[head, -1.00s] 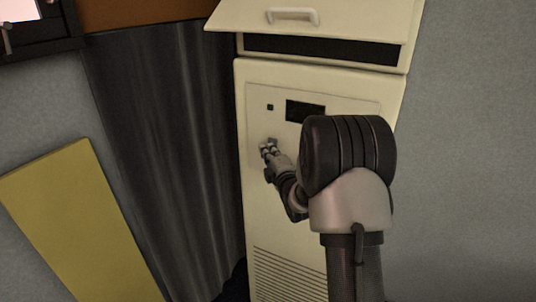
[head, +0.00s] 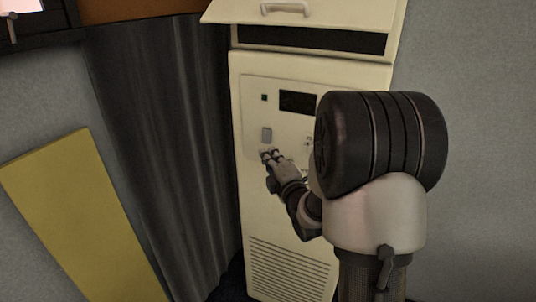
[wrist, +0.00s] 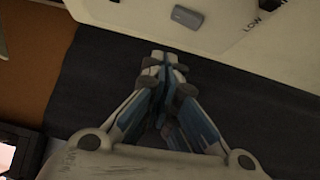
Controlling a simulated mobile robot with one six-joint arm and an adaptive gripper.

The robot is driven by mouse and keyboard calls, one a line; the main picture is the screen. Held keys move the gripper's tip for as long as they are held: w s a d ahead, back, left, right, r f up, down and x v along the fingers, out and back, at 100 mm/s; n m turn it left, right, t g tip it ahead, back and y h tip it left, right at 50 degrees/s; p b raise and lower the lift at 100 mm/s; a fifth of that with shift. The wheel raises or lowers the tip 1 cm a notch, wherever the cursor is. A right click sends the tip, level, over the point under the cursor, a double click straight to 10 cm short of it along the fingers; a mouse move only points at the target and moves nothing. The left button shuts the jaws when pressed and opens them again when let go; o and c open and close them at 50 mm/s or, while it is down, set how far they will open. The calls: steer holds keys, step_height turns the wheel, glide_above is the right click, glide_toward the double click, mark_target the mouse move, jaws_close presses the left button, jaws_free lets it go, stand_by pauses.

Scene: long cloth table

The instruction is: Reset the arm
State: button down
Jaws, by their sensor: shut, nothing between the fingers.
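My gripper (head: 268,154) is in front of the cream cabinet's (head: 290,215) control panel, just below a small grey switch (head: 267,134). Its fingers are shut and empty. In the wrist view my gripper (wrist: 164,62) shows its fingertips together, with the grey switch (wrist: 187,16) beyond them on the pale panel, apart from the fingers. My arm covers the right part of the cabinet front in the head view.
The cabinet's top flap (head: 330,12) stands open and juts out above the panel. A dark curtain (head: 160,130) hangs to the left, with a yellow board (head: 80,215) beyond it. A grey wall (head: 470,80) is on the right.

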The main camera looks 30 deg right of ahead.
stand_by(0.3)
steer(key=s+a+m+g, duration=0.4)
steer(key=s+a+m, duration=0.1)
steer(key=s, duration=0.6)
steer(key=s+a+f+m+g+y, duration=0.1)
steer(key=s+a+m+g, duration=0.4)
steer(key=s, duration=0.7)
steer(key=s+a+m+g+y, duration=0.1)
steer(key=s+a+m+g, duration=0.3)
steer(key=s+a+m, duration=0.3)
steer(key=s+a, duration=0.1)
steer(key=s, duration=0.4)
steer(key=shift+a+f+g, duration=0.2)
steer(key=shift+a+g, duration=0.05)
steer(key=shift+g, duration=0.05)
